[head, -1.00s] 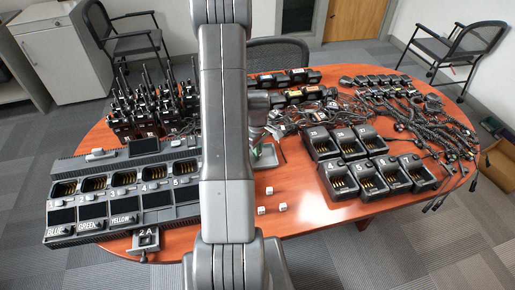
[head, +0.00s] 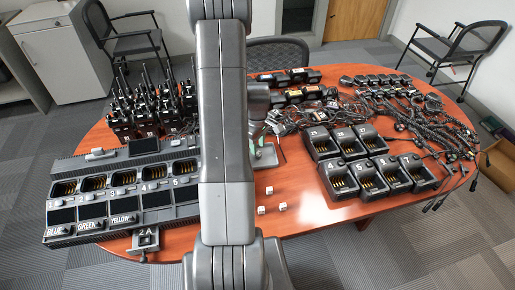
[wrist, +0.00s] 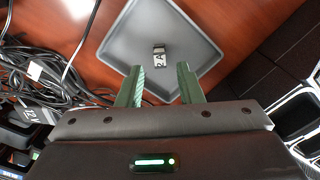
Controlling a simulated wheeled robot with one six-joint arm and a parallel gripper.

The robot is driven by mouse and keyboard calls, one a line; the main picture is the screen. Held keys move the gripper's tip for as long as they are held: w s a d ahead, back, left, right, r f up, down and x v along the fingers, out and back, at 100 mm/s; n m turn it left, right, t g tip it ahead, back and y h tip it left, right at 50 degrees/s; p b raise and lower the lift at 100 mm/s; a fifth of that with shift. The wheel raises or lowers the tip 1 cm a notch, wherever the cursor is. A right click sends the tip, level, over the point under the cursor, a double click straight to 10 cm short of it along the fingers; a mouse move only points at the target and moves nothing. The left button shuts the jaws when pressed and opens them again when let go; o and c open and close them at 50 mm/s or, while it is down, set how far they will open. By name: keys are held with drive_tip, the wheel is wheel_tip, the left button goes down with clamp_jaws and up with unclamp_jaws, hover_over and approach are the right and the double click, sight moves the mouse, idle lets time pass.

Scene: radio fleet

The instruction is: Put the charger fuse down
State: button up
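The charger fuse (wrist: 158,60), a small block with a white label reading 2A, lies in the grey square tray (wrist: 180,27) in the wrist view. My gripper (wrist: 161,68) is open. Its two green fingers stand apart on either side below the fuse, with clear space between each finger and it. In the head view the tray (head: 268,161) shows just right of my arm, partly hidden by it. The fuse cannot be made out there.
A multi-bay charger (head: 120,197) stands left, with a small 2A-marked block (head: 146,239) at its front. Single chargers (head: 368,180) stand right, with tangled cables (head: 415,115) behind. Three small white cubes (head: 283,207) lie on open table in front of the tray.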

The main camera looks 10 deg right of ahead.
wheel_tip(320, 180, up, 10)
drive_tip(key=shift+f, duration=0.2)
